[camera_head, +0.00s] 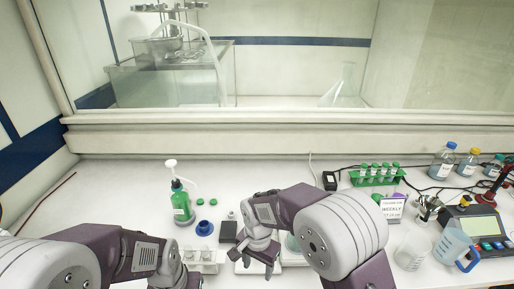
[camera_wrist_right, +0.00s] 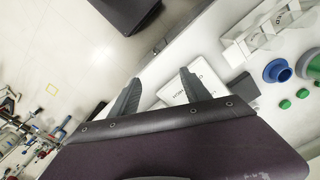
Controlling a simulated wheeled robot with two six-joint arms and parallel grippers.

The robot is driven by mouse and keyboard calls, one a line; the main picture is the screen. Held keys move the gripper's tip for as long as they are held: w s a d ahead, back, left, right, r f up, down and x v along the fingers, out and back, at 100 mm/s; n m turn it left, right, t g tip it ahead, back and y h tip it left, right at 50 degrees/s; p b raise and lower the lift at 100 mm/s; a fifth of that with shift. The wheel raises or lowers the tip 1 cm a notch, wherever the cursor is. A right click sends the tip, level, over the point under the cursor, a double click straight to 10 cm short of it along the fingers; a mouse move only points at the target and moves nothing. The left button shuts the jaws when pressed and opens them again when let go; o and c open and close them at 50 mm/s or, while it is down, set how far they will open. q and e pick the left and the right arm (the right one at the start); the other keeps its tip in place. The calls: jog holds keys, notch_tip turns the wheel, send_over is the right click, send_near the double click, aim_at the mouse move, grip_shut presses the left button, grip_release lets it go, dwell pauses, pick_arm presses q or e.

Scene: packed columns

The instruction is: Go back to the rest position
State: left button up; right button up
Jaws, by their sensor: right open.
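My right gripper (camera_head: 258,264) is open and empty over the front middle of the bench. In the right wrist view its two dark fingers (camera_wrist_right: 158,92) stand wide apart. Beyond them is a white device with printed text (camera_wrist_right: 203,78), which does not appear to be held.
A white rack (camera_head: 205,266) stands between the arms. A green tube rack (camera_head: 376,179), bottles (camera_head: 443,163) and a blue-handled jug (camera_head: 455,246) are at the right.

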jog(key=w+d+r+m+b, duration=0.1)
jog(key=d+m+b, duration=0.2)
jog(key=d, duration=0.7)
jog(key=s+d+f+n+t+b, duration=0.1)
jog(key=s+d+f+n, duration=0.3)
jog(key=s+d+n, duration=0.3)
jog(key=shift+s+d+f+n, duration=0.25)
jog(key=shift+s+n, duration=0.75)
jog(key=shift+s, duration=0.9)
